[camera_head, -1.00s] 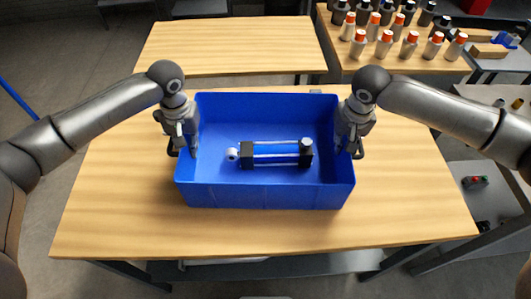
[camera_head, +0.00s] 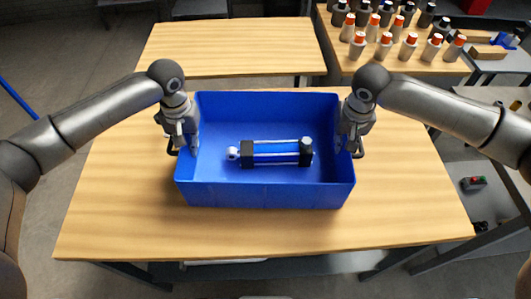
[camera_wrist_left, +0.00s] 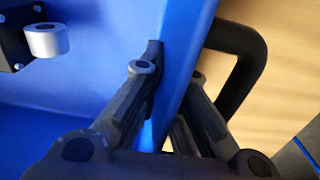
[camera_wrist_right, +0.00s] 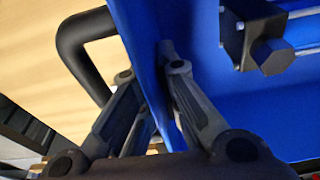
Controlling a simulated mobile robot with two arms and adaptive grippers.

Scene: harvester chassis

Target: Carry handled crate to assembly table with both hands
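The blue handled crate (camera_head: 265,196) is in the middle of the head view, level, over the near wooden table (camera_head: 130,215). A black and silver cylinder part (camera_head: 277,154) lies inside it. My left gripper (camera_head: 184,146) is at the crate's left wall. In the left wrist view its fingers (camera_wrist_left: 172,85) are closed on either side of the wall, beside a black handle (camera_wrist_left: 250,65). My right gripper (camera_head: 350,146) has the right wall between its fingers (camera_wrist_right: 152,75), beside the other black handle (camera_wrist_right: 75,50). A gap under the crate is hard to judge.
A second wooden table (camera_head: 230,45) with a bare top stands behind, across a narrow gap. A table at the back right holds several orange-capped bottles (camera_head: 384,45). Grey floor (camera_head: 60,90) is open at the left.

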